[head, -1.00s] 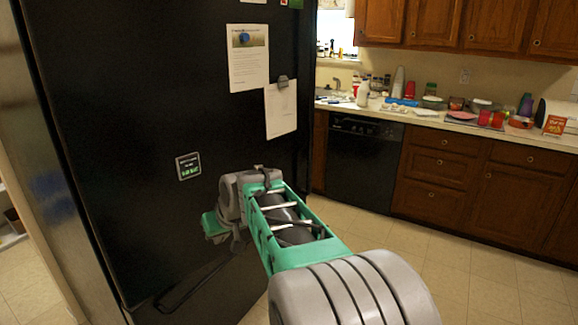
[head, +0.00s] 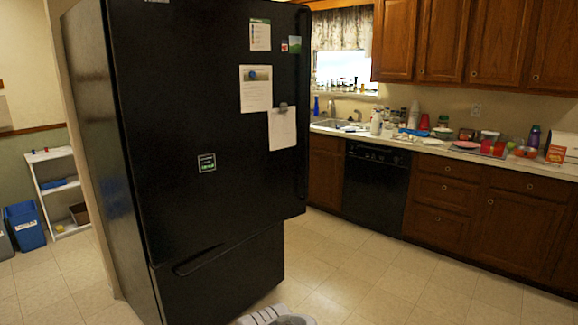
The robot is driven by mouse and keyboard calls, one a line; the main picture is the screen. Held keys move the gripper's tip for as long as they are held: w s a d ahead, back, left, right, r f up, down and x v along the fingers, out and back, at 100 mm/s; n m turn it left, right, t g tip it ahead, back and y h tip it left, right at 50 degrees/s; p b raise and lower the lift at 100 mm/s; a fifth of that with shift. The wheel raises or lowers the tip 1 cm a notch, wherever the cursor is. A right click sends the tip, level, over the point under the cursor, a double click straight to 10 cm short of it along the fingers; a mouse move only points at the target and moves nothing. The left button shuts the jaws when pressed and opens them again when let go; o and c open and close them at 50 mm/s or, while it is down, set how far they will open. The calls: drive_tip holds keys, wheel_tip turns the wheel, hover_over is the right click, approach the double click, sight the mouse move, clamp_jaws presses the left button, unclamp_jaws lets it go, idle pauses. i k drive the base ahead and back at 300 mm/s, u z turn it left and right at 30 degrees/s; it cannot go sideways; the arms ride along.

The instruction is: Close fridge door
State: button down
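The black fridge (head: 190,95) stands at the left of the head view, with papers and magnets on its front. The right edge of the door is seen side-on, so a small gap there cannot be ruled out. My gripper is out of view. Only a grey part of my arm shows at the bottom edge, below the fridge and apart from it.
A counter with a sink (head: 335,124) and clutter runs along the back right, above a black dishwasher (head: 375,195) and wooden cabinets (head: 440,210). A white shelf (head: 62,190) and blue bin (head: 25,228) stand at far left. The tiled floor (head: 370,280) in front is clear.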

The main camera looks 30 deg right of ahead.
sight(176, 63)
drive_tip(key=z, duration=0.7)
drive_tip(key=i, duration=1.15)
drive_tip(key=u, duration=0.75)
drive_tip(key=i, duration=0.5)
drive_tip(key=u, duration=0.45)
